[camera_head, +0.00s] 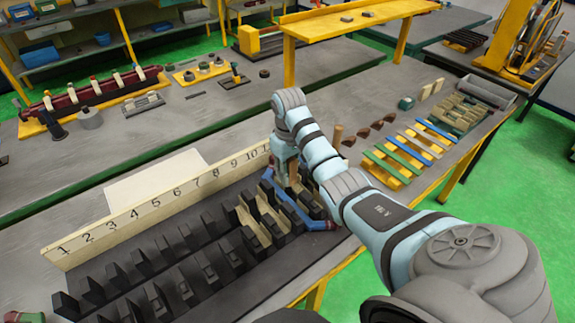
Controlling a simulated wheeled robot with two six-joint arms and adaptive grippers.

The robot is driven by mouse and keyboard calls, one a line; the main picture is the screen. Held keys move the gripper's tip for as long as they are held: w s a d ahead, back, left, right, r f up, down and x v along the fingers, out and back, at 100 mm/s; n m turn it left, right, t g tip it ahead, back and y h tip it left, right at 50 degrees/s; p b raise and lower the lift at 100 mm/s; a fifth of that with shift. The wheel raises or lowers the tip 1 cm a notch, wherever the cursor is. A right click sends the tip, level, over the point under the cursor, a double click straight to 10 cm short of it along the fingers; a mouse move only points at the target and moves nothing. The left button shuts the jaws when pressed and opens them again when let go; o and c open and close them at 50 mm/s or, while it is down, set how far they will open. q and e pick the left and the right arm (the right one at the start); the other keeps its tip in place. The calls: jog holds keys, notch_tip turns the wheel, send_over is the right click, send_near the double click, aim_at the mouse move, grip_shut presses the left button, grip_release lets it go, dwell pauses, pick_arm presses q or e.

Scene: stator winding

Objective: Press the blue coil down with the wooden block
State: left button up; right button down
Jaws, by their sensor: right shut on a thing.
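The blue coil (289,208) lies across the right end of the black slotted stator fixture (190,262), near the numbers 10 and up on the ruler. My right gripper (287,170) comes down over the coil from above. It is shut on the wooden block (293,182), a small brown piece pointing down at the coil. The fingers and arm partly hide the block, and I cannot tell whether it touches the coil.
A numbered ruler board (150,206) stands along the fixture's back edge. Beige coils (262,216) fill slots left of the blue one. Coloured strips (400,158) and small dark wedges (362,134) lie right of my arm. A yellow shelf (350,18) stands behind.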

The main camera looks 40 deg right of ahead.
jog(key=shift+a+f, duration=0.1)
jog(key=shift+f, duration=0.4)
notch_tip(320, 180, down, 6)
jog(key=shift+f+b, duration=0.1)
jog(key=shift+b, duration=0.85)
jog(key=shift+f, duration=0.55)
jog(key=shift+f, duration=0.1)
jog(key=shift+f+p, duration=0.4)
jog(key=shift+f, duration=0.1)
